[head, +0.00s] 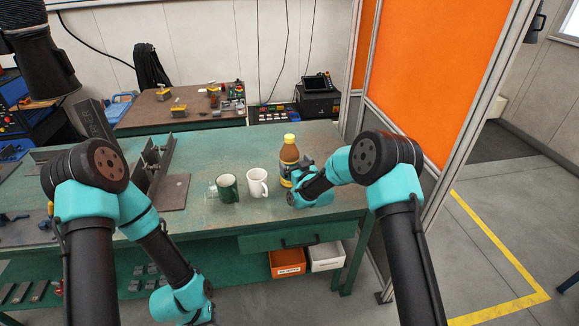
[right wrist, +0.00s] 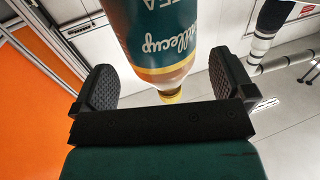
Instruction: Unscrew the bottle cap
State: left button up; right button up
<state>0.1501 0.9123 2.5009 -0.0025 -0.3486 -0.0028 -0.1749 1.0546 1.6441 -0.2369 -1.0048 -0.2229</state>
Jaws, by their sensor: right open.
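A brown bottle (head: 289,155) with a yellow cap (head: 289,139) and a dark label stands upright on the green bench (head: 330,155). The cap is on the bottle. In the right wrist view the bottle (right wrist: 160,42) appears upside down between the two open fingers of my right gripper (right wrist: 162,86), with gaps on both sides. The yellow cap (right wrist: 171,97) shows just above the palm's edge. My left arm hangs low in front of the bench; its gripper is out of the picture.
A white mug (head: 257,184) and a green mug (head: 228,188) stand left of the bottle. A steel angle fixture (head: 174,190) is further left. An orange bin (head: 287,264) and a white bin (head: 326,257) sit below the bench. An orange screen (head: 435,75) stands at right.

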jog(key=shift+x, duration=2.5)
jog(key=shift+r, duration=0.15)
jog(key=c, duration=1.1)
jog(key=shift+r, duration=0.15)
